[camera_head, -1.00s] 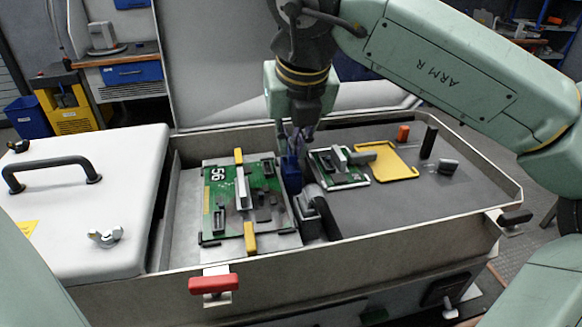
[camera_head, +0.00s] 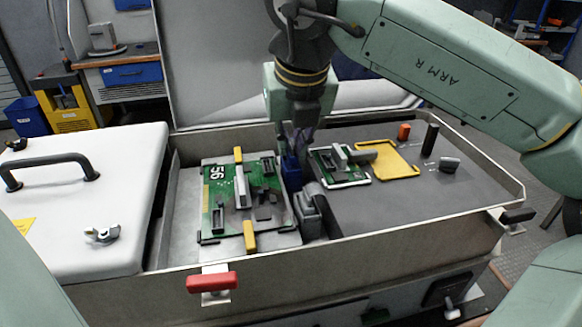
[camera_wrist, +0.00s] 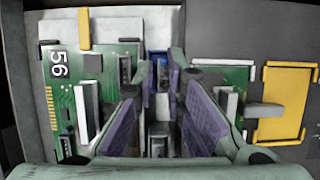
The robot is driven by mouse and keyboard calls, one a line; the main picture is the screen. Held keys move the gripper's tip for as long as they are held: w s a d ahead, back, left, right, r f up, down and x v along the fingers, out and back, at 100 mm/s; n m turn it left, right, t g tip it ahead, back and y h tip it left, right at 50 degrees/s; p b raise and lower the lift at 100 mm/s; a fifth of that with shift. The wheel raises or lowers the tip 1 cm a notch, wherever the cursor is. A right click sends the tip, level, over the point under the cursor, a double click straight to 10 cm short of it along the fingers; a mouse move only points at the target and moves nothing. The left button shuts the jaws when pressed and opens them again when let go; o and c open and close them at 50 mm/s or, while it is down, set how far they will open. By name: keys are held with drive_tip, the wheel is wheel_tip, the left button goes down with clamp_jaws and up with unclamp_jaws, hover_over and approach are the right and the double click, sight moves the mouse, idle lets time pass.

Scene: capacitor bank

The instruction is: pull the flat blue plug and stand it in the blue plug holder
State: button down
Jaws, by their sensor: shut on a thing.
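My gripper (camera_head: 299,148) points down over the narrow gap between the large green board and the dark panel. In the wrist view its two purple-padded fingers (camera_wrist: 161,84) close toward a small blue piece, which looks like the flat blue plug (camera_wrist: 159,84); the fingertips hide part of it. A blue upright body, apparently the blue plug holder (camera_head: 291,174), stands in the gap right under the fingers. Its blue rim with a dark opening shows just beyond the fingertips in the wrist view (camera_wrist: 157,57). How deep the plug sits in it cannot be told.
The green board (camera_head: 213,215) marked 56 lies left, with yellow clips. A grey block (camera_head: 309,205) stands in front of the blue body. To the right are a small green board (camera_head: 325,166), a yellow frame (camera_head: 403,172) and a black post (camera_head: 430,140).

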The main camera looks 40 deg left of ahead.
drive_tip(key=shift+f+b, duration=0.6)
drive_tip(key=shift+f, duration=0.15)
drive_tip(key=c, duration=1.6)
unclamp_jaws()
drive_tip(key=shift+f, duration=0.1)
drive_tip(key=shift+o, duration=0.2)
drive_tip(key=shift+d+r, duration=0.15)
drive_tip(key=shift+r, duration=0.35)
drive_tip(key=v, duration=1.1)
drive_tip(key=shift+s, duration=0.25)
